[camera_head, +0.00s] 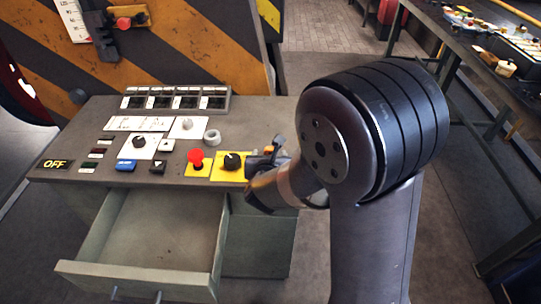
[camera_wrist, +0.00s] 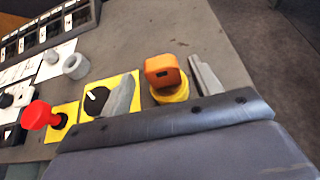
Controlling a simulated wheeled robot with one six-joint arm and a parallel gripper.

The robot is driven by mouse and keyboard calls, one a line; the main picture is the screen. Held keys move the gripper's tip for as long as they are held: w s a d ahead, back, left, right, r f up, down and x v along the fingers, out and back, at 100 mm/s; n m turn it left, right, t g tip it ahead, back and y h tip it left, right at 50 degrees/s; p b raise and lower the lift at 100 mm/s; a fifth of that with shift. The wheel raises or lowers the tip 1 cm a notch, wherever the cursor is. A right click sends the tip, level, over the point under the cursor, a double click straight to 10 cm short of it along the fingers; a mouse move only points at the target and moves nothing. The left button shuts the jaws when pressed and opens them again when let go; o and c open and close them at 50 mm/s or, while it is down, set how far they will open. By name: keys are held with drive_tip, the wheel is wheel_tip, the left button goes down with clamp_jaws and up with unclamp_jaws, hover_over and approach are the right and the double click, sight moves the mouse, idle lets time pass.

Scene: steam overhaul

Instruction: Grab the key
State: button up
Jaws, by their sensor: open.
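The key appears to be the orange piece (camera_wrist: 162,71) standing on a round yellow base (camera_wrist: 173,94) at the console's right edge. In the head view only a small orange bit of it (camera_head: 268,149) shows beside my gripper. My gripper (camera_wrist: 160,73) is open in the wrist view, with one grey finger to the left of the orange piece and the other to its right. Both fingers look apart from it. In the head view my gripper (camera_head: 266,165) is at the console's right end, partly hidden by my arm.
The grey console (camera_head: 255,116) carries a red button (camera_head: 196,157), a black knob (camera_head: 233,161) on a yellow plate and a grey ring (camera_head: 212,136). Its drawer (camera_head: 150,245) is open and looks empty. A workbench (camera_head: 455,35) with small parts stands at the right. Floor between is clear.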

sight(271, 154)
drive_tip(key=shift+p+x, duration=0.45)
drive_tip(key=shift+x, duration=1.6)
drive_tip(key=shift+d, duration=0.15)
drive_tip(key=c, duration=1.1)
